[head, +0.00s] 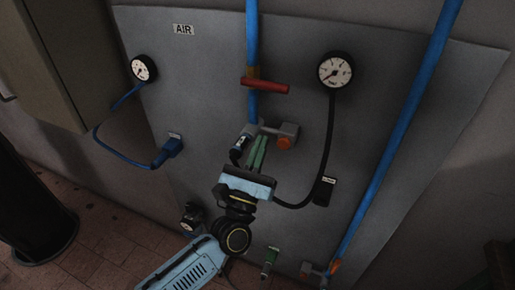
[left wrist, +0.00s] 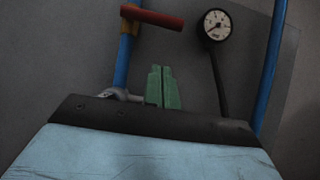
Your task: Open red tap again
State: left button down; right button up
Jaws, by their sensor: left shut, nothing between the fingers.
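The red tap (head: 265,85) is a red bar handle on the blue vertical pipe (head: 252,45), near the middle of the grey panel. The handle lies crosswise to the pipe and points right. It also shows at the top of the left wrist view (left wrist: 152,17). My left gripper (head: 259,143) is shut and empty, its green fingers together. In the picture its tips are below the red handle and apart from it, close to the grey fitting (head: 286,130) with an orange end. In the left wrist view the fingertips (left wrist: 161,70) point up, below the handle. My right gripper is not in view.
A gauge (head: 335,70) hangs right of the pipe, with a black hose running down to a labelled block (head: 323,191). Another gauge (head: 143,68) with a blue hose is at left. A long blue pipe (head: 395,135) slants down the right side.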

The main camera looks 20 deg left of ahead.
aim_at(264, 85)
pick_arm(q)
jog(key=w+r+p, duration=0.3)
jog(key=w+r, duration=0.2)
jog(key=r, duration=0.2)
jog(key=shift+w+d, duration=0.15)
jog(key=shift+w, duration=0.2)
jog(key=shift+r, duration=0.1)
